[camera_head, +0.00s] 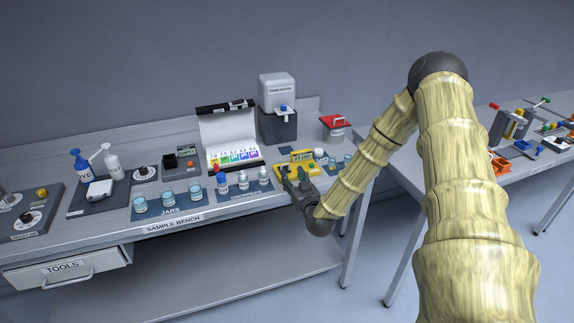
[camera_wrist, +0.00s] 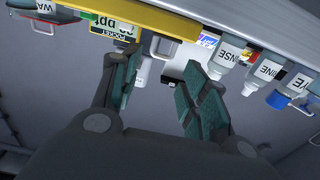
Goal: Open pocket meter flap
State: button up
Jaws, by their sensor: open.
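The yellow pocket meter (camera_head: 301,155) sits near the front edge of the sample bench, right of the dropper bottles. In the wrist view the scene appears upside down, and the yellow meter body (camera_wrist: 165,19) crosses the top with a lit "ppt" display and part of a "POCKET" label. My gripper (camera_head: 298,177) is at the near side of the meter and partly covers it. In the wrist view my gripper (camera_wrist: 160,68) has its two fingers apart with nothing held between them. I cannot tell whether a fingertip touches the meter, or make out the flap.
Dropper bottles (camera_head: 243,181) stand just left of the gripper, and small jars (camera_head: 167,197) stand farther left. Behind are an open case with coloured cards (camera_head: 229,130) and a dark-based dispenser (camera_head: 279,124).

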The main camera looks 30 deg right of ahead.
jog(key=shift+p+x, duration=0.9)
jog(key=shift+x, duration=2.55)
jog(key=shift+a, duration=0.1)
jog(key=c, duration=0.8)
